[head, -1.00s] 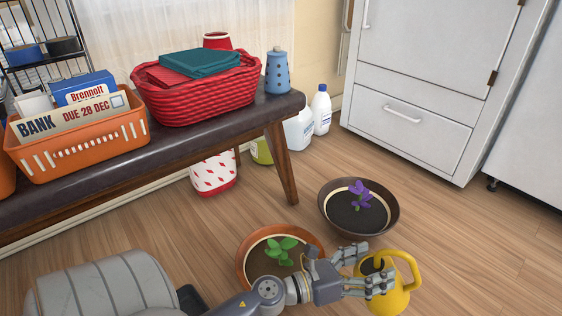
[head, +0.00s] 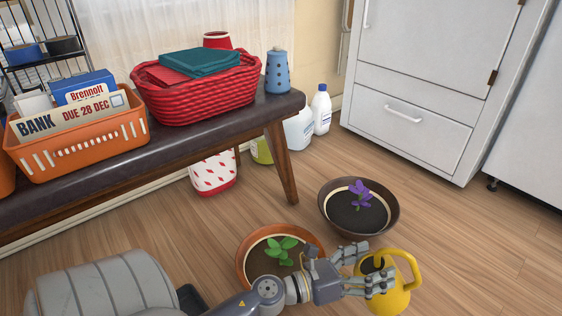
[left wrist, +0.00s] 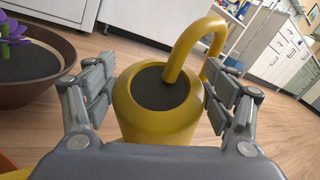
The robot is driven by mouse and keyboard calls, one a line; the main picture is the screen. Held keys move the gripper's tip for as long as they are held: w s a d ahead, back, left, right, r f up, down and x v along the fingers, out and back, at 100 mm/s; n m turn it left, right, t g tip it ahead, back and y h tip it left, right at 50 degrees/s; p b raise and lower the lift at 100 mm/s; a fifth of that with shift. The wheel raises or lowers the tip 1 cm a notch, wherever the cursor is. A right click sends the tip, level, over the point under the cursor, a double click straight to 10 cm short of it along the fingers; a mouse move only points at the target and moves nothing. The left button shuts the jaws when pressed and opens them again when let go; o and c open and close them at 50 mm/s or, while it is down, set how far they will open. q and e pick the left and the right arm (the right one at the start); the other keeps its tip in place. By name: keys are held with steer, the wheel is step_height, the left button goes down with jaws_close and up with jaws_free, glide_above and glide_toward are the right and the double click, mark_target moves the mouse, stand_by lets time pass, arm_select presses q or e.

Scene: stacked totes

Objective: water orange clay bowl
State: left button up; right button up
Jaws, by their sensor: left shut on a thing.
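The orange clay bowl (head: 243,267) stands on the floor in the lower middle of the head view, with dark soil and a green leafy plant (head: 282,250) in it. My left arm covers its front right part. A yellow watering can (head: 397,295) is right of the bowl, upright, with its handle loop at the right. My left gripper (head: 369,268) is shut on the can, its fingers on both sides of the body. The left wrist view shows the can (left wrist: 158,118) between the fingers, its round opening dark inside. I cannot see my right gripper.
A brown bowl (head: 391,222) with a purple flower stands behind the can. A dark bench (head: 190,134) holds a red basket (head: 205,97) and an orange basket (head: 85,145). White bottles (head: 321,112) stand by the bench leg. A white cabinet (head: 420,90) is at the back. Floor at right is clear.

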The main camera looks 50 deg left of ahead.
arm_select(q)
steer(key=shift+r, duration=0.2)
stand_by(0.5)
steer(key=shift+a+r+n+t+b, duration=0.2)
steer(key=shift+r+n+t+b, duration=0.15)
steer(key=shift+b, duration=0.4)
steer(key=shift+s+a+r, duration=0.1)
steer(key=shift+r, duration=0.3)
